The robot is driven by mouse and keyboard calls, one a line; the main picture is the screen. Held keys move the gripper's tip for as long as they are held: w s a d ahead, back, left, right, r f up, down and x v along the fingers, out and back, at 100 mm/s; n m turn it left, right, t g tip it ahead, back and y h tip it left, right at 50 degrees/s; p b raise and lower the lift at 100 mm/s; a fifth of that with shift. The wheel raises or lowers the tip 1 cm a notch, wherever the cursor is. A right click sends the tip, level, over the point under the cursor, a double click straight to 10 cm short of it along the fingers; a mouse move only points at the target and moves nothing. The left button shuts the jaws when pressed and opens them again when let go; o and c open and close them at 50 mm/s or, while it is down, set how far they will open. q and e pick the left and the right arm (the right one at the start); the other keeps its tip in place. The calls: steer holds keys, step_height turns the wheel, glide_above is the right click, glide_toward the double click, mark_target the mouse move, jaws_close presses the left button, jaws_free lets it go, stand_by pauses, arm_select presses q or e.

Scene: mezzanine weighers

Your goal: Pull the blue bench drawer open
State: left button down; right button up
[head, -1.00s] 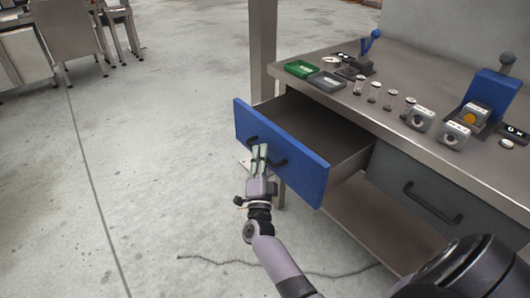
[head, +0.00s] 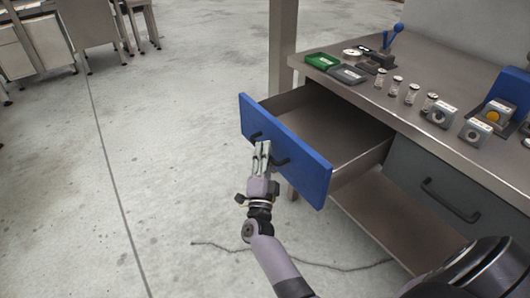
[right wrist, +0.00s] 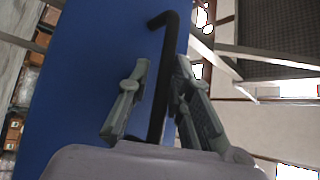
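The blue bench drawer (head: 300,158) stands pulled well out of the metal bench, and its empty grey inside shows. Its dark bar handle (head: 283,160) is on the blue front. My right gripper (head: 262,152) is at the handle in the head view. The fingers hide part of the handle in the head view. My left gripper is not in view.
A grey drawer (head: 450,190) is shut to the right of the blue one. The bench top (head: 400,108) bears a green tray (head: 322,61), a dark tray (head: 347,75), several jars and small devices. The floor (head: 160,170) left of the drawer is clear.

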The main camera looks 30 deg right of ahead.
steer(key=shift+o, duration=1)
steer(key=shift+r, duration=0.1)
steer(key=shift+s+a, duration=0.15)
steer(key=v, duration=0.7)
steer(key=shift+s+a+f, duration=0.2)
steer(key=shift+s, duration=0.05)
steer(key=shift+f, duration=0.1)
